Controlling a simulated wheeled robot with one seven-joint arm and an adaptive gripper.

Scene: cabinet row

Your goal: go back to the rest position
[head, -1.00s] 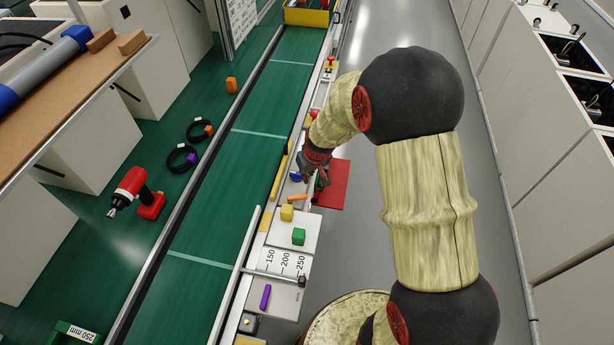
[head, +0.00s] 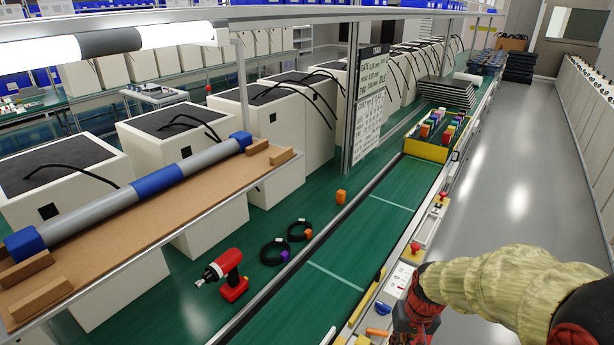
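My gripper (head: 412,330) is at the bottom right of the head view, at the end of my cloth-covered arm. It is over or beside the near edge of the bench strip along the green conveyor lane. Its fingertips are cut off or hidden at the picture's bottom edge, so I cannot tell whether it is open or holds anything. An orange piece (head: 377,332) and a blue piece (head: 382,308) lie on the bench strip just left of it.
A yellow crate (head: 428,150) with coloured parts stands at the lane's far end. A red drill (head: 228,275), black cable coils (head: 275,251) and an orange block (head: 340,197) lie on the green bench. A brown shelf (head: 150,228) holds a blue-grey tube. The grey aisle (head: 530,170) is clear.

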